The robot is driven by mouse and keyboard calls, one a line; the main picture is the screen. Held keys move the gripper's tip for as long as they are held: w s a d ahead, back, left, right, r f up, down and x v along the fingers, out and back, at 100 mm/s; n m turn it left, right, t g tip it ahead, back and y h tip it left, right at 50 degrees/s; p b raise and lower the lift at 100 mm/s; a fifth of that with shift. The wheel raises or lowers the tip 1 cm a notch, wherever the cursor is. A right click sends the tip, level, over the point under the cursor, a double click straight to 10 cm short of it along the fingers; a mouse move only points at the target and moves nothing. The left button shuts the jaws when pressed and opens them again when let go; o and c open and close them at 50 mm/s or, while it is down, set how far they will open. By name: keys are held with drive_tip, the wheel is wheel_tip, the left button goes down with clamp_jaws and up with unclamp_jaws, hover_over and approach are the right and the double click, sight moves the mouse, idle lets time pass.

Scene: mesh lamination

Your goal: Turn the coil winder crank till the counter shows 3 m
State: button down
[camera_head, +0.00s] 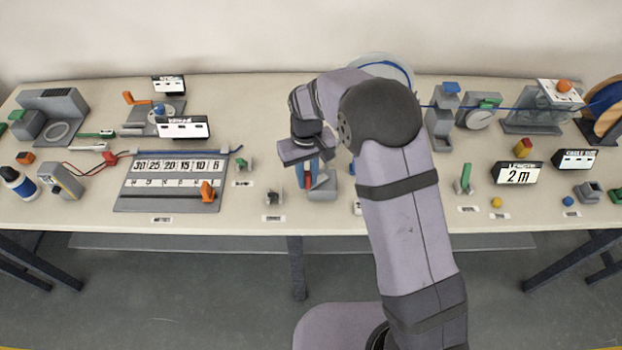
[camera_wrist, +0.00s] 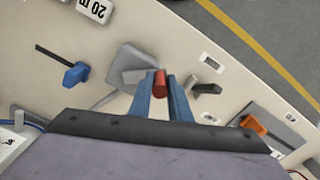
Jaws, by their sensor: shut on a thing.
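My gripper (camera_head: 308,180) is at the middle of the bench, pointing down. In the wrist view its two blue fingers (camera_wrist: 160,100) are shut on a red upright handle (camera_wrist: 160,83), seemingly the crank's grip. The handle stands beside a grey block (camera_wrist: 128,68), which also shows in the head view (camera_head: 322,190). The crank arm is mostly hidden. A counter display (camera_head: 517,173) at the right reads 2 m. A pale round coil disc (camera_head: 380,62) with blue strand shows behind my arm, partly hidden.
A blue strand runs right from behind my arm to an orange-flanged spool (camera_head: 607,108). A numbered board (camera_head: 170,182) with an orange lever (camera_head: 207,192) lies left. A blue knob (camera_wrist: 75,74) and a dark clip (camera_wrist: 207,88) flank the handle in the wrist view.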

drive_tip(key=shift+w+a+r+m, duration=0.1)
drive_tip(key=shift+w+m, duration=0.7)
drive_tip(key=shift+m, duration=0.95)
drive_tip(key=shift+w+a+f+m, duration=0.15)
drive_tip(key=shift+w+m, duration=0.6)
drive_tip(key=shift+m, duration=0.95)
drive_tip(key=shift+w+a+r+m, duration=0.15)
drive_tip(key=shift+w+m, duration=0.65)
drive_tip(key=shift+m, duration=0.95)
drive_tip(key=c, duration=1.6)
unclamp_jaws()
drive_tip(key=shift+c, duration=0.2)
drive_tip(key=shift+r, duration=0.1)
wheel_tip(320, 180, up, 7)
drive_tip(key=b, duration=0.2)
